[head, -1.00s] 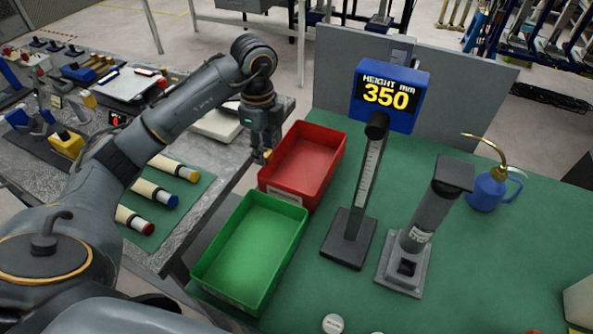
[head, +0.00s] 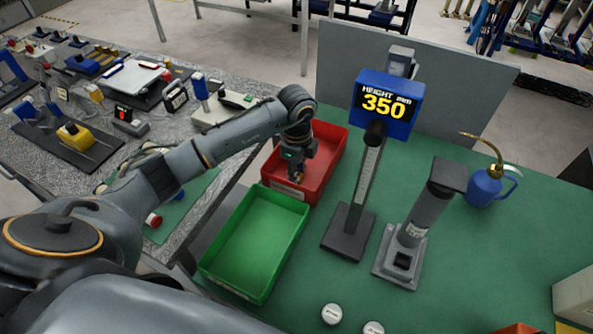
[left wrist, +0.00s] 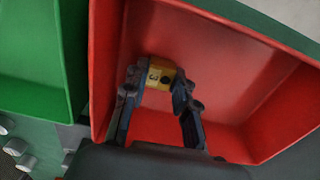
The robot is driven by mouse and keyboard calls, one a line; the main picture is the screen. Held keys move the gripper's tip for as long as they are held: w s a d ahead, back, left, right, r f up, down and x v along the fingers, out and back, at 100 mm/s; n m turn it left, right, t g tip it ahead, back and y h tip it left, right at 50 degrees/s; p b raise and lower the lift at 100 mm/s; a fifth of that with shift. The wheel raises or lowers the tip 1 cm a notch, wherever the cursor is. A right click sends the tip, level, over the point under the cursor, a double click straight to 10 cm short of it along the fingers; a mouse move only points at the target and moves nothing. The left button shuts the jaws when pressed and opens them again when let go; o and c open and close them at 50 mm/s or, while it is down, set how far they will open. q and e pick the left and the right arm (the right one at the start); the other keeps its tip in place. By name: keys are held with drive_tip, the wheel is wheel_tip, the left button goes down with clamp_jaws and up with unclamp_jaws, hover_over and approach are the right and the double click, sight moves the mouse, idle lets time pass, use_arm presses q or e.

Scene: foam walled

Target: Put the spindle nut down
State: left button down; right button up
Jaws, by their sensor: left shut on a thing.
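The spindle nut (left wrist: 158,75) is a small yellow-brass piece with a dark mark, seen between my left fingertips in the left wrist view. My left gripper (head: 296,176) is shut on it, over the near part of the red bin (head: 325,147). In the left wrist view the gripper (left wrist: 157,82) points into the red bin (left wrist: 225,50), with the red floor and walls around the nut. I cannot tell whether the nut touches the bin floor. My right gripper is not in view.
An empty green bin (head: 246,246) stands just in front of the red one. A height gauge with a blue display (head: 386,105), a grey stand (head: 420,215) and a blue oil can (head: 486,187) are to the right. White round caps (head: 331,314) lie near the front.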

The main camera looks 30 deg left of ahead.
use_arm(q)
drive_tip(key=shift+f, duration=0.2)
drive_tip(key=c, duration=1.1)
unclamp_jaws()
drive_tip(key=shift+r, duration=0.1)
drive_tip(key=shift+o, duration=0.2)
drive_tip(key=shift+r, duration=0.2)
wheel_tip(320, 180, up, 12)
drive_tip(key=b, duration=0.2)
drive_tip(key=shift+f, duration=0.1)
